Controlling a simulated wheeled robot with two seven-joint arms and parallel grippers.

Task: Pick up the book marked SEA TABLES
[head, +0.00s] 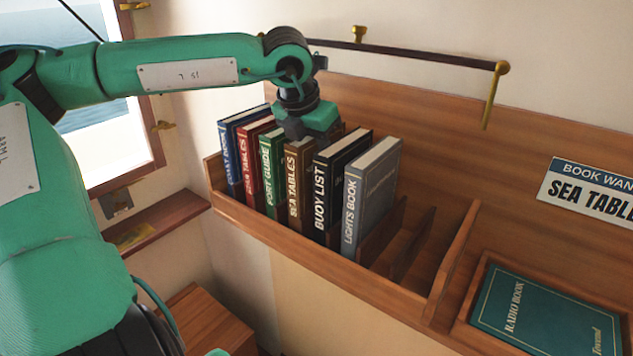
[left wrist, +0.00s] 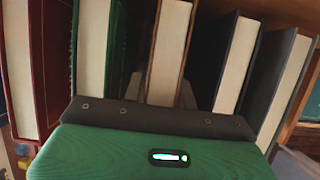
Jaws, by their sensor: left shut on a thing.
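The brown book marked SEA TABLES (head: 294,192) stands upright in the wall rack, between the green PORT GUIDE (head: 269,172) and the black BUOY LIST (head: 322,190). My left gripper (head: 307,136) comes down from above onto its top. In the left wrist view the brown book (left wrist: 168,55) lies between the fingers of my left gripper (left wrist: 162,92), which is shut on it. The fingertips are mostly hidden in the head view. My right gripper is not in view.
A red book (head: 252,160), its title ending in TABLES, and a blue book (head: 231,160) stand left. A grey LIGHTS BOOK (head: 368,195) stands right, beside empty slots (head: 405,245). A brass-ended rail (head: 420,55) runs above. A RADIO BOOK (head: 545,315) lies far right below a sign (head: 590,190).

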